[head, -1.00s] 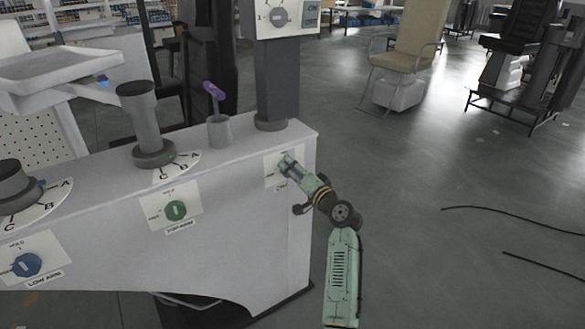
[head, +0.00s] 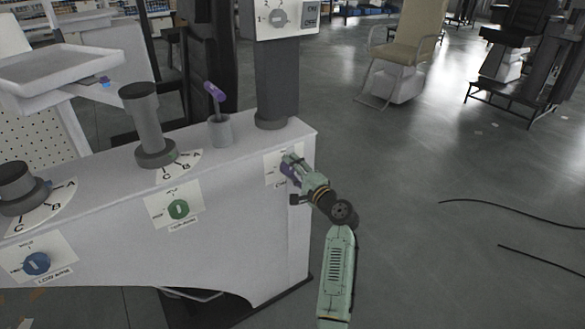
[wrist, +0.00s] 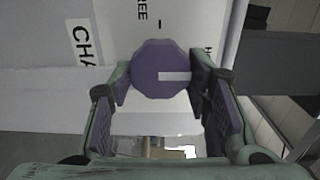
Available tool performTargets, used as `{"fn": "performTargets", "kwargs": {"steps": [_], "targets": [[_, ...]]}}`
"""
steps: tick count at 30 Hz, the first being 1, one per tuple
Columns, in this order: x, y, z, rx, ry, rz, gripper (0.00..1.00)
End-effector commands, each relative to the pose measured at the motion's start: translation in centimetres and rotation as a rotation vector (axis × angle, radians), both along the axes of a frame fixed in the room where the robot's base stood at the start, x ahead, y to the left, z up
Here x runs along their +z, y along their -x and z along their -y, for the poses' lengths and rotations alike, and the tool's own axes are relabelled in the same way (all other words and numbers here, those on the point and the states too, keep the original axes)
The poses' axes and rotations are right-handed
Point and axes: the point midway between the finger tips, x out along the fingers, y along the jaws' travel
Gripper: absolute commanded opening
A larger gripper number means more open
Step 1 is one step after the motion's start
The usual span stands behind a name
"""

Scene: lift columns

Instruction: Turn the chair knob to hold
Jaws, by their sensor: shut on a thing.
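The chair knob (wrist: 152,70) is purple and many-sided, on a white label plate (wrist: 203,20) in the wrist view. Its white mark points right, to the side where a cut-off word starting with H shows. "FREE" stands above it with a short tick, and a "CHA..." label is at left. My gripper (wrist: 160,80) is shut on the knob, one purple-padded finger on each side. In the head view my gripper (head: 287,167) is at the plate on the right end of the white cabinet (head: 230,235) and hides the knob.
A green knob (head: 178,209) and a blue knob (head: 36,264) sit farther left on the cabinet front. A grey column (head: 277,85) and a cup (head: 220,130) stand on top. Open floor lies right, with cables and a beige chair (head: 408,55).

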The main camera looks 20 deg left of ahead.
Motion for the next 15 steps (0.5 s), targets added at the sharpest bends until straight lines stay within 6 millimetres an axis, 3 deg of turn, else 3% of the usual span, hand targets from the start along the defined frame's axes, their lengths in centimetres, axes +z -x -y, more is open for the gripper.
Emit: {"fn": "performTargets", "kwargs": {"steps": [12, 13, 15], "targets": [[0.11, -0.09, 0.11, -0.003, -0.007, -0.004, 0.17], [0.11, -0.09, 0.11, -0.003, -0.007, -0.004, 0.46], [0.11, -0.08, 0.10, -0.003, -0.006, -0.003, 0.51]]}}
